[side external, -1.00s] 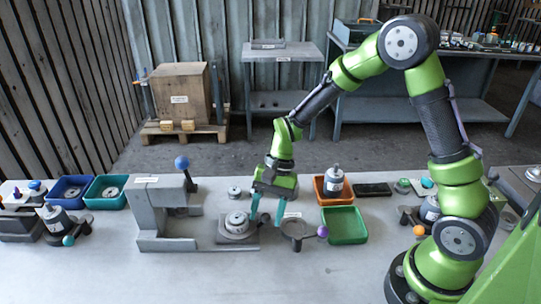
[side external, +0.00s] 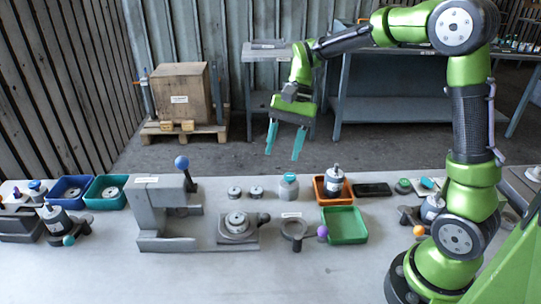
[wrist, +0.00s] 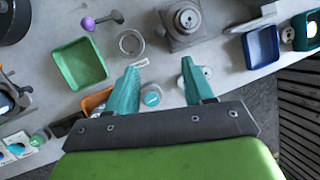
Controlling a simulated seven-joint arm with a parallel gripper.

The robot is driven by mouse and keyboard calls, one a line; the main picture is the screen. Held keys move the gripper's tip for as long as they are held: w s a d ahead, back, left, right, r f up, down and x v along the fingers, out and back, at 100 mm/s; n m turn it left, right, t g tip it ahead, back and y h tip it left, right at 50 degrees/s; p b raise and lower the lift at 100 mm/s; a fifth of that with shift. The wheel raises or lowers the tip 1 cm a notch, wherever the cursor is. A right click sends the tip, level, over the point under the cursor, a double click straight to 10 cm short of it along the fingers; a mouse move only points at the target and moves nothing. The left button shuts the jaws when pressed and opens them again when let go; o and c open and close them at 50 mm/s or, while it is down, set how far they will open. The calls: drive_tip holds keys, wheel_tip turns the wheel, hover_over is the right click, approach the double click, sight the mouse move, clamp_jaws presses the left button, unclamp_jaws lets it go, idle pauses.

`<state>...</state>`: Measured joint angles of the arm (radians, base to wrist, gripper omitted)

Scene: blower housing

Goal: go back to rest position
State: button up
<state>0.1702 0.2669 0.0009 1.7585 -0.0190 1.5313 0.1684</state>
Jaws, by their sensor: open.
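My gripper (side external: 285,140) is open and empty in the side external view. Its two teal fingers hang in the air above and behind the table's back edge. In the wrist view the open fingers (wrist: 158,88) show a clear gap between them. The grey housing fixture (side external: 237,226) stands below on the table, with a round metal part on its square base. It also shows in the wrist view (wrist: 188,22), beyond the fingers.
A grey press (side external: 155,210) with a blue knob stands left of the fixture. A green tray (side external: 345,226), an orange bin (side external: 322,191) and a teal-capped bottle (side external: 288,187) are to the right and behind. A ring clamp (side external: 293,230) with a purple knob lies nearby. The front table is clear.

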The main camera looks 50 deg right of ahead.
drive_tip(key=shift+d+r, duration=0.15)
drive_tip(key=s+a+r+n+t+h, duration=0.1)
drive_tip(key=s+r+n+t, duration=0.1)
drive_tip(key=s, duration=0.5)
drive_tip(key=s+a+r+n+t+h, duration=0.1)
drive_tip(key=s+r+n+t+h, duration=0.1)
drive_tip(key=s+t, duration=0.4)
drive_tip(key=s+r+n, duration=0.1)
drive_tip(key=n, duration=0.1)
drive_tip(key=shift+s+r+n, duration=0.25)
drive_tip(key=shift+r+n, duration=0.1)
drive_tip(key=shift+n, duration=0.05)
